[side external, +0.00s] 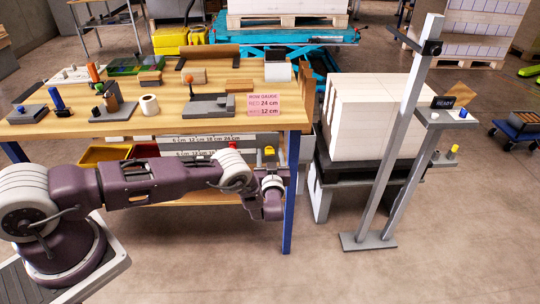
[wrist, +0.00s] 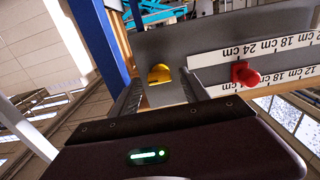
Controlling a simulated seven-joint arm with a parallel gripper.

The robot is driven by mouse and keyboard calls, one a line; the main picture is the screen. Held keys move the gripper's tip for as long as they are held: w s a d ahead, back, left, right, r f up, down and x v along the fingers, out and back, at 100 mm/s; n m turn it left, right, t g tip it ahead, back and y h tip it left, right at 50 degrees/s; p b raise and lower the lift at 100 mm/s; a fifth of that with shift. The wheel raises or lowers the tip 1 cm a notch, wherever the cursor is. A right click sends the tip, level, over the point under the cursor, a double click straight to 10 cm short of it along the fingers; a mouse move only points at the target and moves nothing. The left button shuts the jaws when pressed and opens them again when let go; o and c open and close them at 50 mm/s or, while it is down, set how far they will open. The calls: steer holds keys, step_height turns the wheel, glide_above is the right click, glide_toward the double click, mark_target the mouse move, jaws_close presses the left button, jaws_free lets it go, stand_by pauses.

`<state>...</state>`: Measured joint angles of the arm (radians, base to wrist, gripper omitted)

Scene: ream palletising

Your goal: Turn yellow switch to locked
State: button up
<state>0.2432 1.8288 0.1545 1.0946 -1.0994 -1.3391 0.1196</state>
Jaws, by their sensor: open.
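A yellow knob, likely the switch (side external: 269,151), is at the right end of the grey ruler panel under the workbench's front edge. In the wrist view the yellow switch (wrist: 159,73) shows as a rounded yellow piece against grey, between and beyond my fingertips. No lock marking is readable, so I cannot tell its setting. My gripper (side external: 269,172) is just below and in front of it. In the wrist view my gripper (wrist: 163,88) is open, with no visible contact. Another yellow knob (side external: 453,150) is on the stand at the right.
A red knob (wrist: 245,74) sits on the ruler strips (wrist: 270,58) right of the yellow one. The workbench (side external: 190,115) holds several blocks and fixtures. A blue table leg (side external: 290,190) is close to my gripper. A white ream stack (side external: 370,115) stands at right.

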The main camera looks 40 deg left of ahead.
steer(key=shift+w+a, duration=0.1)
jaws_close()
